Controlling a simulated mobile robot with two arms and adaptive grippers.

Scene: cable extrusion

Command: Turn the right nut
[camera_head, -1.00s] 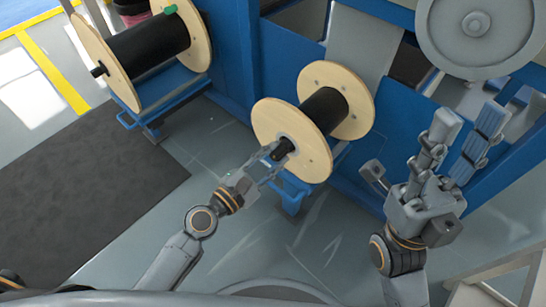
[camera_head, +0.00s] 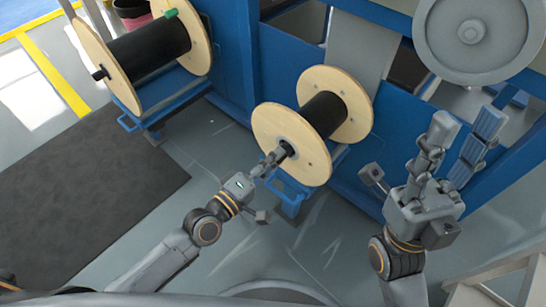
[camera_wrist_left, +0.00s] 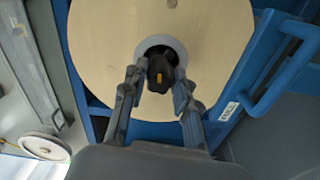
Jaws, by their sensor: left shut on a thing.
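The black nut (camera_wrist_left: 160,74) sits at the hub of the nearer, right-hand wooden spool (camera_head: 281,128). In the left wrist view it lies between my fingertips and has a small yellow-orange mark. My left gripper (camera_head: 268,163) is at this hub, and in the left wrist view its fingers (camera_wrist_left: 157,82) are closed on the nut from both sides. The fingers partly hide the nut's sides. My right gripper (camera_head: 432,150) is open and empty, raised at the right with its fingers spread, away from the spool.
Another spool (camera_head: 95,42) with black cable stands at the upper left on a blue stand (camera_head: 150,97). A blue machine frame (camera_head: 228,55) runs behind the spools, and a large grey wheel (camera_head: 480,35) is at the upper right. A dark mat (camera_head: 85,195) lies on the floor.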

